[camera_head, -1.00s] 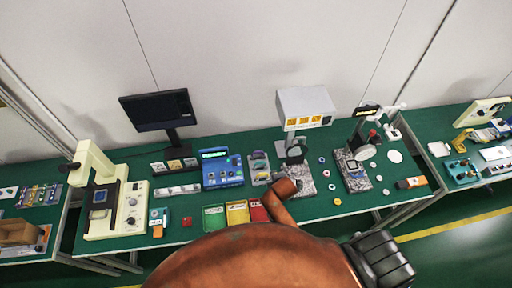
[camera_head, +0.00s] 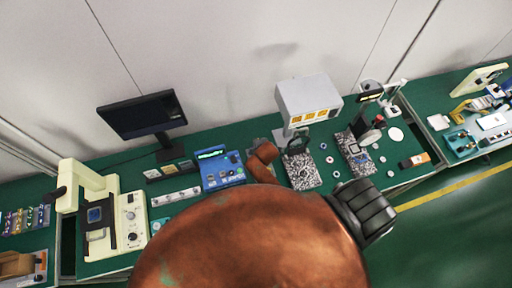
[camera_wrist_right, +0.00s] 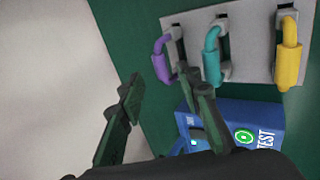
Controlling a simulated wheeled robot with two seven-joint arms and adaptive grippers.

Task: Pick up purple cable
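The purple cable (camera_wrist_right: 161,62) shows in the right wrist view, a short curved piece with its upper end in a grey clip at the left end of a light grey holder plate (camera_wrist_right: 250,48). My right gripper (camera_wrist_right: 160,78) is open, its two dark fingers spread apart. The lower part of the purple cable appears between the fingertips, nearer the right one; I cannot tell whether they touch. In the head view my arm hides the right gripper and the cables. My left gripper is in neither view.
A teal cable (camera_wrist_right: 212,56) and a yellow cable (camera_wrist_right: 288,55) sit on the same plate. A blue test box (camera_wrist_right: 235,115) is close to the right finger; it also shows in the head view (camera_head: 222,170). A monitor (camera_head: 142,115) stands behind.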

